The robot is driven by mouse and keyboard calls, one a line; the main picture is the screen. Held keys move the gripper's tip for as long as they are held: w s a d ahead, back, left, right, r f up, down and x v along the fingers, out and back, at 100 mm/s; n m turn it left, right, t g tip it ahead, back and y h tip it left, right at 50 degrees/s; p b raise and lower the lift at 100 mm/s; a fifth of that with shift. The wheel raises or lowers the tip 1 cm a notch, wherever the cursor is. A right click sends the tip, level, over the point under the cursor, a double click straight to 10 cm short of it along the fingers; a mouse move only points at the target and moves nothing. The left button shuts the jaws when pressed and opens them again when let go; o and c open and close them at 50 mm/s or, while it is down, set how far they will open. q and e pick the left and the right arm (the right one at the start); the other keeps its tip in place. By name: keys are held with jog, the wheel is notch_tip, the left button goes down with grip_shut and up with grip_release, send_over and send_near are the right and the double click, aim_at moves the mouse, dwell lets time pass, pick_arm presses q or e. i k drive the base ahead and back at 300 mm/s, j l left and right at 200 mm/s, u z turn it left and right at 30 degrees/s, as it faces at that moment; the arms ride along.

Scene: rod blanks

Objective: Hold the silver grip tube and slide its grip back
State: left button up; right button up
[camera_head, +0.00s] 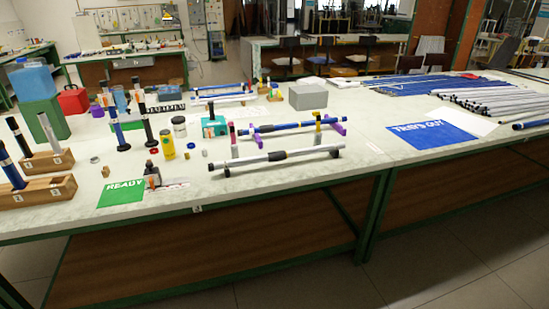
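The silver grip tube (312,150) lies level near the front edge of the table, in the middle of the view. A dark grip (277,156) sits around it near its middle. Small dark supports seem to hold the tube near both ends. Neither of my grippers shows in this view, and nothing is seen touching the tube.
Behind it a blue tube (300,126) with a dark grip lies on purple supports. A green READY mat (121,190), bottles and wooden blocks with dark upright rods stand left. A blue mat (433,135) and many rods (500,97) lie right.

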aim_at(278, 156)
jog(key=i+l+u, duration=0.45)
jog(key=i+l, duration=0.55)
jog(key=i, duration=0.15)
